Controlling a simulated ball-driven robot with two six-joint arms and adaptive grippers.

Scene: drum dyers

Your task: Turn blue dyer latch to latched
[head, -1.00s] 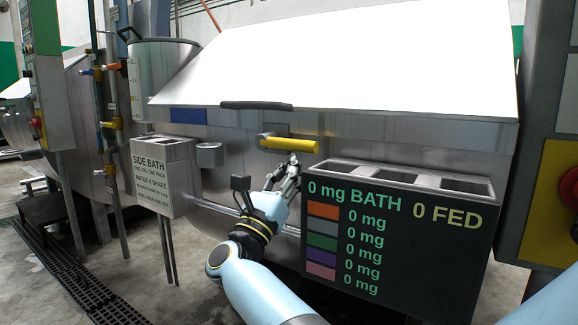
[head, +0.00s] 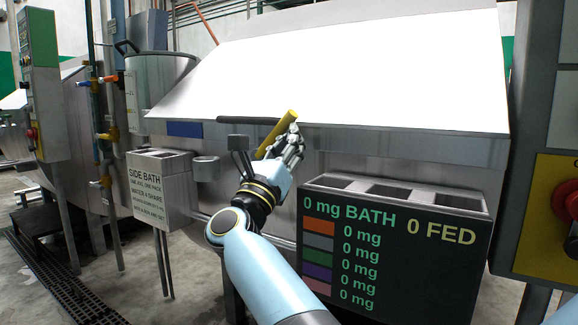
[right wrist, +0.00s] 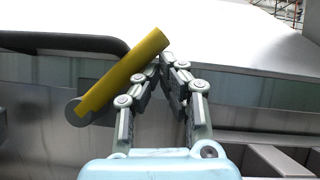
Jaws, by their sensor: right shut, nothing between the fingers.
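The latch is a yellow bar handle (head: 277,132) on the front of the dyer with the blue plate (head: 187,129), just below the white lid. It is tilted, its free end up and to the right. In the right wrist view the yellow handle (right wrist: 125,72) slants up from a round grey pivot (right wrist: 76,111) at its lower left. My right gripper (head: 291,131) is shut and empty. Its fingertips (right wrist: 165,62) are at the right side of the handle's upper end, touching or very close to it. My left gripper is not in view.
The white lid (head: 340,70) slopes over the dyer, with a dark grip bar (head: 240,120) on its lower edge. A dark box with dose readouts (head: 392,250) stands at right. The side bath (head: 160,190) and pipes are at left.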

